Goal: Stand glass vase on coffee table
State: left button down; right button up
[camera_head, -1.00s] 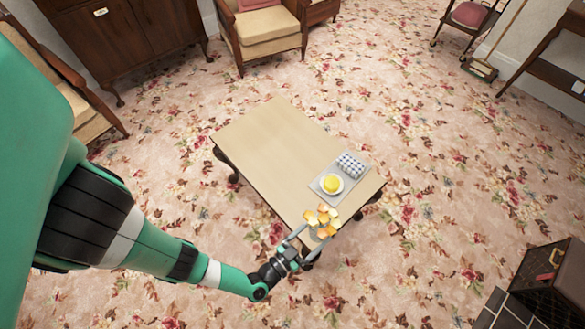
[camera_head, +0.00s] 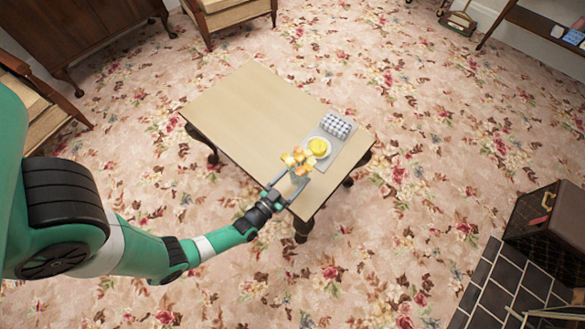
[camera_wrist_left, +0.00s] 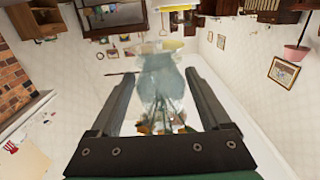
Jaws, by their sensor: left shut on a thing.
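The glass vase (camera_wrist_left: 165,85) is clear and pale, with stems inside; it shows between my two fingers in the left wrist view. Its yellow-orange flowers (camera_head: 299,161) stand above my left gripper (camera_head: 288,187) in the head view, where the glass itself is hard to make out. My left gripper is shut on the vase, at the near edge of the coffee table (camera_head: 255,110). The table is a light wooden top on dark curved legs. I cannot tell whether the vase's base touches the tabletop. My right gripper is not in view.
A tray on the table's right end holds a plate with a yellow item (camera_head: 318,147) and a checked item (camera_head: 337,126), close to the flowers. The table's left and middle are bare. Armchairs and a cabinet stand behind; a brown box (camera_head: 545,225) stands at right.

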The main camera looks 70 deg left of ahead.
pick_arm(q)
jog(key=a+f+b, duration=0.1)
jog(key=a+f, duration=0.1)
jog(key=f, duration=0.1)
jog(key=shift+w+a, duration=0.1)
jog(key=shift+a, duration=0.05)
jog(key=shift+w+a, duration=0.1)
jog(key=shift+a, duration=0.05)
jog(key=shift+a+f+b, duration=0.1)
jog(key=shift+f+b, duration=0.2)
jog(key=shift+b, duration=0.15)
notch_tip(320, 180, down, 3)
jog(key=shift+a+f+b, duration=0.1)
jog(key=shift+b, duration=1.15)
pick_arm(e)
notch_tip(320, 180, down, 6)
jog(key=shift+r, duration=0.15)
pick_arm(q)
grip_release()
jog(key=shift+f, duration=0.1)
